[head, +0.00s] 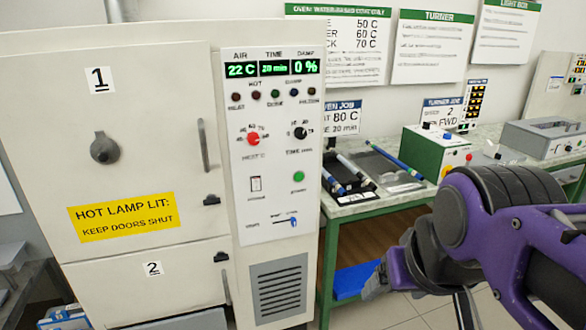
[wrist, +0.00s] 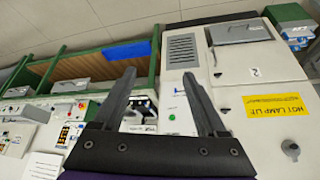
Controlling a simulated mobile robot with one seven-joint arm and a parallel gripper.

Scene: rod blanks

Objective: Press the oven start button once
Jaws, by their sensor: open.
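The oven (head: 140,150) is a cream cabinet with a white control panel on its right side. A round green button (head: 299,176), with a small label too blurred to read surely, sits on the panel's lower right. It also shows as a green dot in the wrist view (wrist: 172,117). The display (head: 272,68) reads 22 C, 20 min and 0 %. The lamps below it look dark. My gripper (wrist: 158,73) is open and empty, its two dark fingers pointing toward the oven's side. In the head view it is at the lower right, apart from the panel.
The panel also has a red knob (head: 253,138), a black knob (head: 300,132), a switch (head: 255,184) and a blue-tipped slider (head: 292,221). Doors 1 and 2 look shut. A green-framed bench (head: 355,207) with rods and a green box (head: 436,150) stands right of the oven.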

